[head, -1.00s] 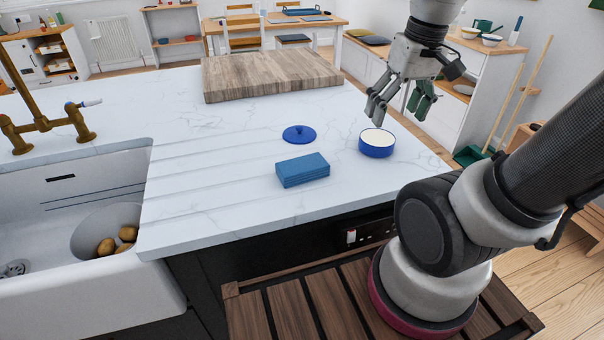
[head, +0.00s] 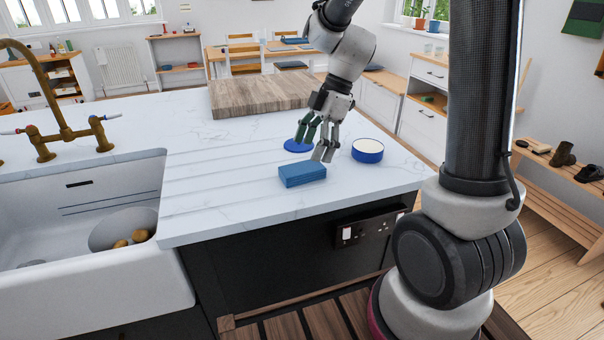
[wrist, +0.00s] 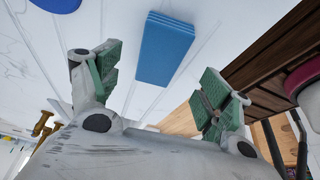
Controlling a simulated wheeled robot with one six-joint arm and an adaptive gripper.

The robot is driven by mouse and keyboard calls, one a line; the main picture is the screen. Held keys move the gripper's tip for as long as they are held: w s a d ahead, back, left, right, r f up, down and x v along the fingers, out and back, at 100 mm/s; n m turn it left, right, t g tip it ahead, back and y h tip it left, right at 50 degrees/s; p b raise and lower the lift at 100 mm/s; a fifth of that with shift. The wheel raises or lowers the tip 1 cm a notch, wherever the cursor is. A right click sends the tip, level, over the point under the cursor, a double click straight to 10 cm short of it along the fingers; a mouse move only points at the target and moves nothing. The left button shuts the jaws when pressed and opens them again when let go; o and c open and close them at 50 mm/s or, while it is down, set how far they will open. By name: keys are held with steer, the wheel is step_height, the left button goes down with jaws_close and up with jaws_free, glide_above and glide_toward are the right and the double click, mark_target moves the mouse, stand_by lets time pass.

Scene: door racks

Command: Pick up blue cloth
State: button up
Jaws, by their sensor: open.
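The blue cloth (head: 302,175) is a folded, layered block lying on the white marble worktop. In the wrist view the cloth (wrist: 165,48) lies ahead of the fingers, between their lines. My gripper (head: 319,150) is open and empty, above the worktop just behind and slightly right of the cloth in the head view. In the wrist view its green-padded fingers (wrist: 160,85) are spread wide, with nothing between them.
A blue lid (head: 297,145) lies behind the cloth, partly hidden by my gripper. A blue pot (head: 367,151) stands to the right. A wooden board (head: 258,98) lies at the back. A white sink (head: 70,195) with potatoes is at the left. The worktop's front edge is close to the cloth.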

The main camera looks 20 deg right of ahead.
mark_target(303, 167)
steer(key=x, duration=0.6)
steer(key=shift+a, duration=0.1)
steer(key=shift+r, duration=0.1)
steer(key=shift+c, duration=0.2)
steer(key=c, duration=1)
